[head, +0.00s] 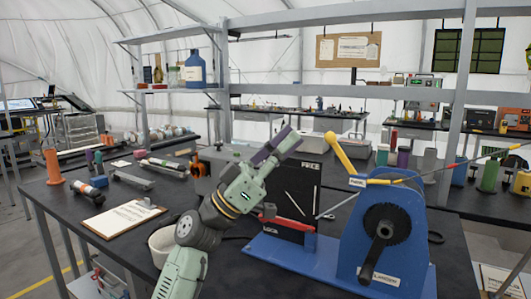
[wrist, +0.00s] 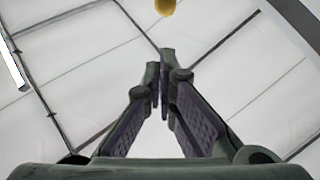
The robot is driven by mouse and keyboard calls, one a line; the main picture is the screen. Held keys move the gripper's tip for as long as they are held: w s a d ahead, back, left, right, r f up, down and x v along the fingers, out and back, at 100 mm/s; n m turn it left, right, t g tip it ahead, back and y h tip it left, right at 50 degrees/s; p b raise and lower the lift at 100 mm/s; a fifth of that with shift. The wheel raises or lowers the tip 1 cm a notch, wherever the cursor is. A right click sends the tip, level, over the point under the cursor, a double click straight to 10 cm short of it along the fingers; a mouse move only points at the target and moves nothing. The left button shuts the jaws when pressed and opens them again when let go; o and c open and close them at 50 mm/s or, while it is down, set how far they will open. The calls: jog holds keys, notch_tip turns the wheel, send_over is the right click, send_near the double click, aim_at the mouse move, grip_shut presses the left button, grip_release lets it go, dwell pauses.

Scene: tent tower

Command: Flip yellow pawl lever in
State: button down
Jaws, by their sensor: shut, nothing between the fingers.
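The yellow pawl lever (head: 340,153) sticks up and to the left from the top of a blue winch stand (head: 350,245) in the head view. Its rounded yellow end (wrist: 165,7) shows at the top edge of the wrist view, beyond my fingertips and apart from them. My gripper (head: 292,138) is raised to the left of the lever, pointing up and right, with a small gap between them. In the wrist view the fingers (wrist: 165,65) are closed together at the tips with nothing between them. The lever's lower end is partly hidden by the stand's label.
The stand carries a black toothed wheel (head: 388,232) with a crank. Shelf posts rise behind.

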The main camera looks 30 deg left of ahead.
jog(key=shift+w+d+f+p, duration=0.1)
jog(key=shift+w+d+p, duration=0.15)
jog(key=shift+w+d, duration=0.4)
jog(key=shift+w+d+f+p, duration=0.1)
jog(key=shift+w+d+p, duration=0.1)
jog(key=shift+w+d, duration=0.45)
jog(key=shift+s+d+r, duration=0.1)
jog(key=shift+s+d, duration=0.1)
jog(key=shift+s, duration=0.05)
jog(key=shift+d+r+m+g, duration=0.1)
jog(key=shift+r+m+g, duration=0.15)
jog(key=shift+m+g, duration=0.25)
jog(key=shift+d+r+m+g, duration=0.25)
jog(key=shift+m+g, duration=0.15)
jog(key=shift+g, duration=0.1)
jog(key=d+r+m+g, duration=0.1)
jog(key=d+r+m+g+y+p, duration=0.1)
jog(key=m+g, duration=0.1)
jog(key=d+r+m+g+y, duration=0.1)
jog(key=d+g, duration=0.1)
jog(key=shift+s+d+m+p, duration=0.1)
jog(key=shift+m+p, duration=0.2)
